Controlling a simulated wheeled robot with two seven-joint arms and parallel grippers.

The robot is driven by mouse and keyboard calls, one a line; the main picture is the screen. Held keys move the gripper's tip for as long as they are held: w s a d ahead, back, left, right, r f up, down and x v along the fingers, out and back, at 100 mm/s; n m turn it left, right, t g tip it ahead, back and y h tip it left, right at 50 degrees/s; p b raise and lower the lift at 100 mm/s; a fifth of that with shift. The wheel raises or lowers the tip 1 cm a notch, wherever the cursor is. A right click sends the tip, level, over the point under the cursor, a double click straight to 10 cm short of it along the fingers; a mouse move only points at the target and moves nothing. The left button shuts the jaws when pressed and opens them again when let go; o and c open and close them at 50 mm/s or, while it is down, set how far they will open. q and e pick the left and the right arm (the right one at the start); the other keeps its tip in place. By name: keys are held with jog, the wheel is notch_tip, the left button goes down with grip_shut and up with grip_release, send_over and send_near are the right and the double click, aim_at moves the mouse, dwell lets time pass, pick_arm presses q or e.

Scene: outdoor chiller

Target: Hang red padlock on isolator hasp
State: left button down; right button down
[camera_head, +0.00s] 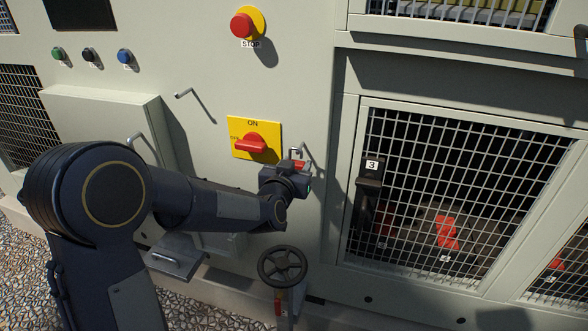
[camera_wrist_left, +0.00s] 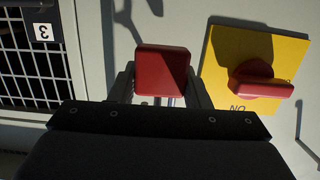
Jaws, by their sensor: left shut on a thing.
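The red padlock (camera_head: 300,164) is held in my left gripper (camera_head: 296,168), just below and right of the isolator. In the left wrist view the red padlock body (camera_wrist_left: 162,72) sits between the two fingers (camera_wrist_left: 160,90), which are shut on it. Pale metal bars show under the body, partly hidden by the gripper. The isolator is a yellow plate (camera_head: 237,124) with a red handle (camera_head: 250,144); the plate also shows in the left wrist view (camera_wrist_left: 230,55). A small metal fitting (camera_head: 303,147) stands out of the panel just above the padlock; I cannot tell whether they touch. My right gripper is not in view.
A red stop button (camera_head: 241,26) is above the isolator. A black handwheel (camera_head: 282,266) stands below my gripper. A mesh door (camera_head: 440,190) with a dark latch labelled 3 (camera_head: 370,168) is to the right. A box (camera_head: 100,115) juts out at left.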

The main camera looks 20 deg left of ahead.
aim_at(299, 164)
pick_arm(q)
jog(key=shift+w, duration=1.6)
jog(key=shift+f, duration=0.1)
jog(key=shift+d+f+b, duration=0.1)
jog(key=shift+f+b, duration=0.4)
jog(key=shift+b, duration=0.4)
jog(key=shift+c, duration=1.1)
grip_release()
jog(key=shift+f, duration=0.15)
